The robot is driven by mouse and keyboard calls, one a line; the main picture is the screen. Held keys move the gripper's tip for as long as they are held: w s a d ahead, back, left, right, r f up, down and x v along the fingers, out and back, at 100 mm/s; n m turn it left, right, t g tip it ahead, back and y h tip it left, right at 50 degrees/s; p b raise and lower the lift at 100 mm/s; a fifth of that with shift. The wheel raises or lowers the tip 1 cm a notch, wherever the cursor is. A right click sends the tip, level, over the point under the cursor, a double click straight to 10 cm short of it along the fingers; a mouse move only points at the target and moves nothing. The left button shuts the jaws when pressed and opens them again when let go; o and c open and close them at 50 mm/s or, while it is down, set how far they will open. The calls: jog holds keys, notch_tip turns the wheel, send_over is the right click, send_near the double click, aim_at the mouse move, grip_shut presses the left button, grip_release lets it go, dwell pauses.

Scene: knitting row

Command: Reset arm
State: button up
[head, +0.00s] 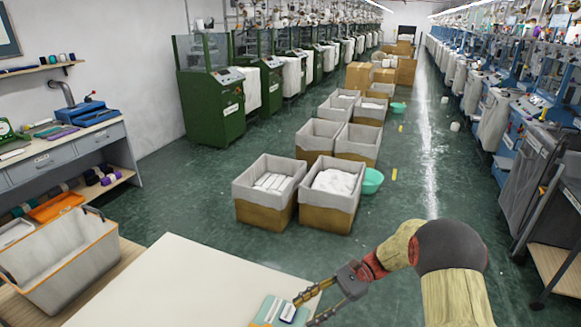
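My gripper (303,311) is at the bottom of the head view, low over the pale tabletop (185,285), and points left. Its two dark fingers are spread apart, and I see nothing held between them. A small teal and white item (268,311) with a dark blue and white part lies on the tabletop just beyond the fingertips. I cannot tell whether the fingers touch it. My arm reaches in from the lower right, bent at the elbow. The lower edge of the picture cuts off the near part of the table.
A grey bin (62,262) with an orange rim stands left of the tabletop. A workbench (70,150) is further left. Cloth-lined boxes (268,190) and a green basin (372,181) stand on the floor ahead. Machines line both sides, with an open aisle (430,150) between.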

jog(key=s+d+r+n+t+h, duration=0.5)
jog(key=s+d+r+t+h, duration=0.1)
jog(key=s+r, duration=0.3)
jog(key=s+d+r+n+t+h, duration=0.6)
jog(key=s+r, duration=0.3)
jog(key=s, duration=0.3)
jog(key=shift+s+d+r+t+h, duration=0.15)
jog(key=shift+d+t+h, duration=0.15)
jog(key=shift+d+h, duration=0.55)
jog(key=shift+c, duration=0.9)
